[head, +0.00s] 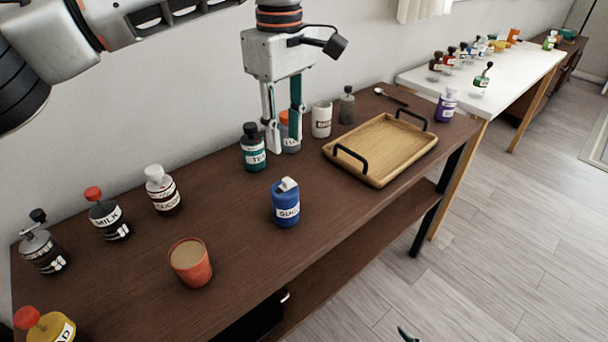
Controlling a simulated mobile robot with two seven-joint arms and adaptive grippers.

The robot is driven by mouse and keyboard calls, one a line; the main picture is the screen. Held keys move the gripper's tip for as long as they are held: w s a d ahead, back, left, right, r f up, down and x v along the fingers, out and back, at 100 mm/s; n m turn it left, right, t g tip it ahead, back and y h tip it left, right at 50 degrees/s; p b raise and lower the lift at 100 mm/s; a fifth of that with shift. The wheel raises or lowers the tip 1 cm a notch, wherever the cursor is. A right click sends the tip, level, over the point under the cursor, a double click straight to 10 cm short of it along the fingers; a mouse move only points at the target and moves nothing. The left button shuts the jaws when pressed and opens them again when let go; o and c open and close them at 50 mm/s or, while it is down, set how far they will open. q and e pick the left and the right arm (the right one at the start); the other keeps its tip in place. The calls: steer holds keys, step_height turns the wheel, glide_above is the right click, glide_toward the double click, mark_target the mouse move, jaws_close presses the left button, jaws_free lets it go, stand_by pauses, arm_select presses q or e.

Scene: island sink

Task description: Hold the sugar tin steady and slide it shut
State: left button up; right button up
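The sugar tin (286,207) is a blue round tin with a white label, upright near the front edge of the brown table. A pale grey lid piece (288,184) sits on its top; I cannot tell how far it covers the opening. My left gripper (284,144) points down above the table, behind the tin and apart from it. Its fingers are spread with nothing held between them. A small dark green tip at the bottom edge (407,335) looks like part of my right gripper; the rest is out of frame.
A teal-labelled jar (253,148) and an orange-lidded jar (288,134) stand close to the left gripper. A wooden tray (372,174) lies to the right. An orange cup (190,263) stands to the left of the tin. Bare tabletop surrounds the tin.

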steer(key=w+a+r+t+y, duration=0.1)
steer(key=w+r+t, duration=0.2)
steer(key=w+r, duration=0.3)
steer(key=n+t+y, duration=0.1)
steer(key=n+y, duration=0.1)
steer(key=y, duration=0.8)
glide_toward(298, 209)
steer(key=r+n+g+y, duration=0.2)
steer(key=n, duration=0.1)
steer(key=shift+w+a+r, duration=0.2)
steer(key=shift+w, duration=0.2)
steer(key=w+n+g, duration=0.1)
steer(key=g, duration=0.1)
steer(key=w+a+n+g+y, duration=0.1)
steer(key=g, duration=0.1)
steer(key=shift+w+a+r+n, duration=0.2)
steer(key=shift+w+n, duration=0.15)
steer(key=shift+n, duration=0.05)
steer(key=shift+w+f+g, duration=0.25)
steer(key=shift+w+g, duration=0.45)
steer(key=shift+w, duration=0.05)
steer(key=shift+x, duration=3.85)
steer(key=shift+w+f, duration=0.1)
